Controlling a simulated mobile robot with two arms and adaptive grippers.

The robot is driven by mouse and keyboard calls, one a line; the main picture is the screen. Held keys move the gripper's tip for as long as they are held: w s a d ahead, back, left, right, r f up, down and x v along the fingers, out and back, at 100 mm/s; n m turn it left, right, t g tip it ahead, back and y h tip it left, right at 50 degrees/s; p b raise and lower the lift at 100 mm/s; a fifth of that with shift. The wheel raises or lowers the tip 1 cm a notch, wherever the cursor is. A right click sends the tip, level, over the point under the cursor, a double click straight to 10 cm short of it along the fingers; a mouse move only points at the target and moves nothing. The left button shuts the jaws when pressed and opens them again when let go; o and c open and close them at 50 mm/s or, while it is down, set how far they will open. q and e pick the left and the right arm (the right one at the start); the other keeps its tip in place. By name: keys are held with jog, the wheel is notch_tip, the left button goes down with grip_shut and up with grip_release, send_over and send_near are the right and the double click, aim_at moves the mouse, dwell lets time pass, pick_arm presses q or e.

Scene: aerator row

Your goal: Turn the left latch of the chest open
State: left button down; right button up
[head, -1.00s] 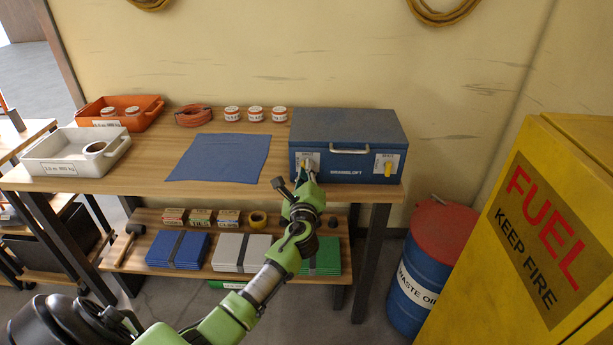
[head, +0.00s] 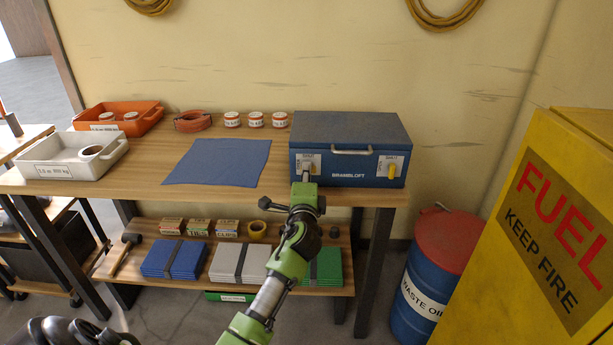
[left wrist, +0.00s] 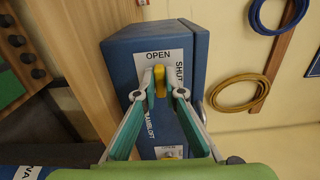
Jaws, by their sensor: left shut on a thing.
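The blue chest (head: 346,137) stands at the right end of the workbench, lid down. Its left latch is a yellow lever (left wrist: 160,80) on a white plate marked OPEN and SHUT. In the left wrist view the lever lies lengthwise toward the OPEN word. My left gripper (left wrist: 160,84) is shut on it, one finger on each side. In the head view the gripper (head: 305,179) hides most of this latch. The right latch (head: 392,171) is yellow and upright, toward its SHUT word. My right gripper is not in view.
A blue cloth (head: 218,161) lies left of the chest on the workbench (head: 150,185). Several white jars (head: 255,119) stand behind it. The lower shelf (head: 205,288) holds stacked packs. A waste oil drum (head: 432,265) and yellow fuel cabinet (head: 560,240) stand to the right.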

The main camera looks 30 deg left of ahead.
pick_arm(q)
jog(key=shift+n, duration=0.3)
jog(key=c, duration=2.1)
grip_release()
jog(key=shift+c, duration=0.2)
jog(key=v, duration=1.2)
